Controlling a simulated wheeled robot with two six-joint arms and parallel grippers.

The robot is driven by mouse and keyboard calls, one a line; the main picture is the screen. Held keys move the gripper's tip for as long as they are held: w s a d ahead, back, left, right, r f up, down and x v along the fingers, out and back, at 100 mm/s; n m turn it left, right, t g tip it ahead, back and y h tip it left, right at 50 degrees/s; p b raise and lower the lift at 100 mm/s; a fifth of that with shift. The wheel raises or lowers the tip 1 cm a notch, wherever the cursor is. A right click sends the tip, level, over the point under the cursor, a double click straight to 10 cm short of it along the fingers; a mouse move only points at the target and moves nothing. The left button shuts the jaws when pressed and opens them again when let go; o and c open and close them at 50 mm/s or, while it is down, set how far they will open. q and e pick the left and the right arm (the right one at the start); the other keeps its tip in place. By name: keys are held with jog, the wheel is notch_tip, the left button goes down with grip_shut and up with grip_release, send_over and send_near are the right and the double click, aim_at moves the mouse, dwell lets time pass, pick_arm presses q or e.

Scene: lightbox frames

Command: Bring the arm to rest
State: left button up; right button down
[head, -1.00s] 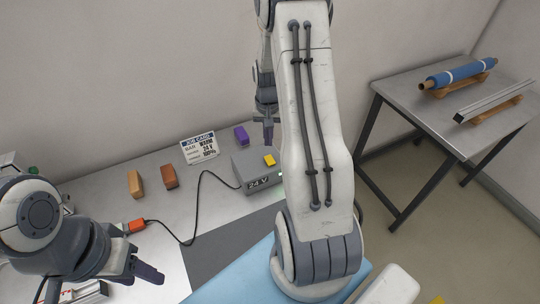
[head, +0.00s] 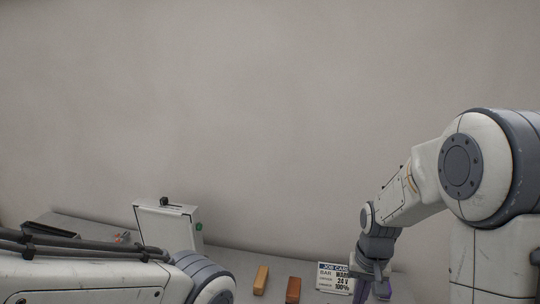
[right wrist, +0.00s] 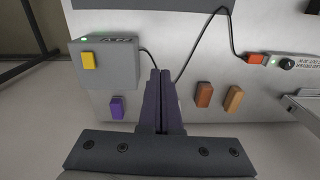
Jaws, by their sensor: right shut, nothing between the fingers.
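My right arm (head: 412,190) comes in from the right in the head view, bent down toward the bench. My right gripper (head: 372,291) hangs at the bottom edge, beside the job card (head: 333,270). In the right wrist view its two dark fingers (right wrist: 159,74) are pressed together with nothing between them. They point over the bench, between the grey 24 V box (right wrist: 108,68) and two coloured blocks. Of my left arm, only links (head: 85,280) show at the lower left of the head view. My left gripper is out of the picture.
A purple block (right wrist: 117,107) lies by the grey box, which has a yellow block (right wrist: 89,61) on it. An orange block (right wrist: 234,99) and a brown block (right wrist: 203,95) stand nearby. A black cable runs to an orange connector (right wrist: 255,58). A white case (head: 168,224) stands near the wall.

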jog(key=s+a+r+n+b, duration=0.1)
jog(key=s+a+r+n, duration=0.2)
jog(key=s+a+n, duration=0.55)
jog(key=s+a+n+b, duration=0.1)
jog(key=s+a+n, duration=0.1)
jog(key=s+a, duration=0.6)
jog(key=s, duration=0.4)
jog(key=shift+a+r+y+b, duration=0.15)
jog(key=shift+r+y+b, duration=0.15)
jog(key=shift+y+b, duration=0.1)
